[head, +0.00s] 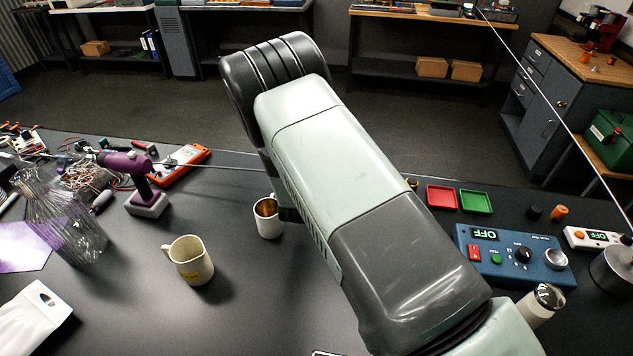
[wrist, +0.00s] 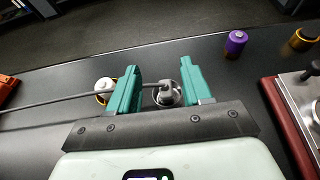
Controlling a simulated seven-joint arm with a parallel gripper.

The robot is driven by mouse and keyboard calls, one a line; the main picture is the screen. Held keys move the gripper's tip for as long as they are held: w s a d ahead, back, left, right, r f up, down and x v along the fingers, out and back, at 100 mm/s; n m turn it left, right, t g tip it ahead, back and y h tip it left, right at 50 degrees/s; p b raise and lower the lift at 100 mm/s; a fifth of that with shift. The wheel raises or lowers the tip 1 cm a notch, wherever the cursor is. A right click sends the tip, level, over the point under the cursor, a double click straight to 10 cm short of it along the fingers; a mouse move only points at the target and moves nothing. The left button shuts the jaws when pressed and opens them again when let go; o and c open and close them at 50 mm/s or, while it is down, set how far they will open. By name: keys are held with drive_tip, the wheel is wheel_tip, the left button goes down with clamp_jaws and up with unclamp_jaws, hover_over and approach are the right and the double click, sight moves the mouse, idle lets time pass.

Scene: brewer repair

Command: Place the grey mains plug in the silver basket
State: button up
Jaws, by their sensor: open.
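In the wrist view, the grey mains plug (wrist: 166,87) shows within the outline of the round silver basket (wrist: 176,100). I cannot tell whether it rests on the bottom or on the rim. Its grey cable (wrist: 60,99) runs off to the left, past the left finger. My gripper (wrist: 160,85) is open, with one teal finger on each side of the plug and basket. Neither finger visibly presses on the plug. In the head view, my arm hides the gripper, plug and basket; only part of a grey cable (head: 228,166) shows left of the arm.
A white piece with a gold ring (wrist: 104,90) stands just left of the left finger. A purple cylinder (wrist: 236,43) and a machine with a red side (wrist: 288,125) are to the right. A white mug (head: 268,222) and cream pitcher (head: 188,262) stand left of my arm.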

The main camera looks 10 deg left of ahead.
wheel_tip(320, 180, up, 4)
drive_tip(key=shift+f, duration=0.2)
drive_tip(key=d+r+m+g+h, duration=0.1)
drive_tip(key=d+r+m+h, duration=0.5)
drive_tip(key=d+r+m, duration=0.65)
drive_tip(key=s+d+r+m+g+h, duration=0.35)
drive_tip(key=s+d+r+m, duration=0.35)
drive_tip(key=d+r, duration=0.55)
drive_tip(key=s+d+r+m+g+y, duration=0.1)
drive_tip(key=s+d+r+m+g, duration=0.3)
drive_tip(key=s, duration=0.4)
drive_tip(key=s+a+r+m+y, duration=0.2)
drive_tip(key=s+m+y, duration=0.2)
drive_tip(key=s, duration=0.6)
drive_tip(key=s+a+r+m+y, duration=0.2)
drive_tip(key=s+a+m+y, duration=0.1)
drive_tip(key=s+m, duration=0.5)
drive_tip(key=s+y, duration=0.1)
drive_tip(key=s, duration=0.2)
drive_tip(key=shift+s+r, duration=0.15)
drive_tip(key=shift+r, duration=0.1)
